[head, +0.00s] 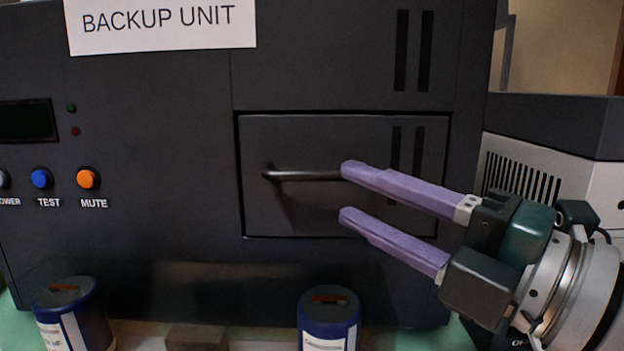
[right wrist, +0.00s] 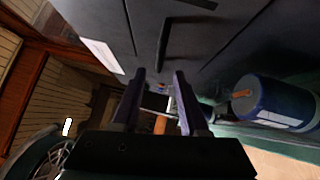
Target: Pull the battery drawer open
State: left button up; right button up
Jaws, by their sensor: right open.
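The battery drawer (head: 290,140) is a dark rectangular front set in the black backup unit (head: 160,130). It looks shut, flush with the panel. Its dark horizontal bar handle (head: 300,176) has its left end in sight; the right part is hidden behind my upper finger. My right gripper (head: 345,192) is open and empty in front of the drawer, its purple fingers one above the other. In the right wrist view the handle (right wrist: 162,45) appears just beyond and between the fingertips (right wrist: 160,72). I cannot tell whether a finger touches it. My left gripper is out of view.
Two blue canisters with slotted lids, one at left (head: 70,310) and one at centre (head: 329,315), stand below the unit's front. Blue (head: 41,178) and orange (head: 88,178) buttons sit at left. A vented grey box (head: 545,160) stands at right behind my arm.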

aim_at(318, 178)
jog(key=x, duration=0.7)
jog(key=shift+d+r, duration=0.1)
grip_shut()
dwell(1.2)
